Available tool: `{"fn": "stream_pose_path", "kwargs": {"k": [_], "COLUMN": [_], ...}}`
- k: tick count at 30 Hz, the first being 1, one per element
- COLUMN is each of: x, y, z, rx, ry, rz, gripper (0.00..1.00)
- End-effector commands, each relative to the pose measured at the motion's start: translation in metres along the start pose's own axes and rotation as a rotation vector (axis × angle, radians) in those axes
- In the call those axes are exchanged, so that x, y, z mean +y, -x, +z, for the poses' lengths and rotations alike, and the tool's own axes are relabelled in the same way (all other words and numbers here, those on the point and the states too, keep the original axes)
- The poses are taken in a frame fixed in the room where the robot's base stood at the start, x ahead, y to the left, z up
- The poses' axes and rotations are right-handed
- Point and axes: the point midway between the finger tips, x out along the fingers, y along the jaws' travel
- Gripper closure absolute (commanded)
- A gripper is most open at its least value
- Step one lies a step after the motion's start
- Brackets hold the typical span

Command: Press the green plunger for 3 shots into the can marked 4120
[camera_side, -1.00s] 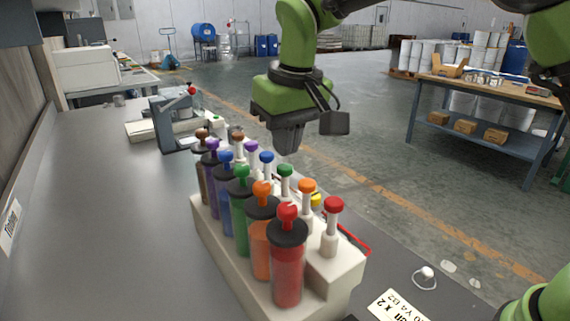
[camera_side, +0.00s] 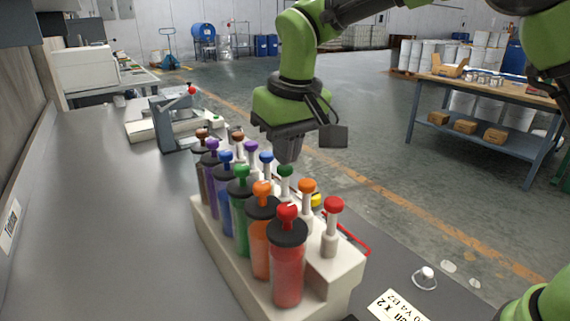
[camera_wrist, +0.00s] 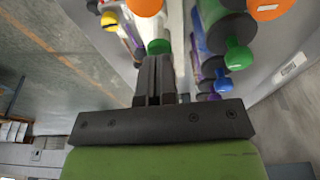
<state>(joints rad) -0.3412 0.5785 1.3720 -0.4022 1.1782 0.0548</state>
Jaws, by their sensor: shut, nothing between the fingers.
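A row of coloured paint canisters stands in a pale dispenser block (camera_side: 225,262), each with a plunger in front. The green plunger (camera_side: 286,171) is a green cap on a pale stem, beside the green canister (camera_side: 241,215) with its own green knob. My gripper (camera_side: 289,157) is shut and empty, pointing down just above the green plunger's cap. In the wrist view the cap (camera_wrist: 158,46) shows right at the tips of my gripper (camera_wrist: 155,60). I cannot tell whether they touch. No can marked 4120 is readable in either view.
Orange (camera_side: 307,186), red (camera_side: 334,205) and blue (camera_side: 267,158) plungers stand close by in the same row. A printed card (camera_side: 398,306) lies at the front. A grey lever device (camera_side: 175,122) stands behind. The grey bench (camera_side: 100,230) is clear on the left.

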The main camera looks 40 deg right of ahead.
Motion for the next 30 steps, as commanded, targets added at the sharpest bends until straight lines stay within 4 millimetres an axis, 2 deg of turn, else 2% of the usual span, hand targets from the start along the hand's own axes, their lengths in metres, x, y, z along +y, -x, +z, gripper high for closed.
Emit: {"fn": "stream_pose_path", "kwargs": {"k": [18,26,30], "x": [0.0,0.0,0.0], "y": [-0.025,-0.024,-0.017], "z": [0.005,0.005,0.003], "rx": [-0.002,-0.001,0.001], "ry": [-0.001,-0.001,0.0], "rz": [0.0,0.0,0.0], "gripper": [1.0,1.0,1.0]}}
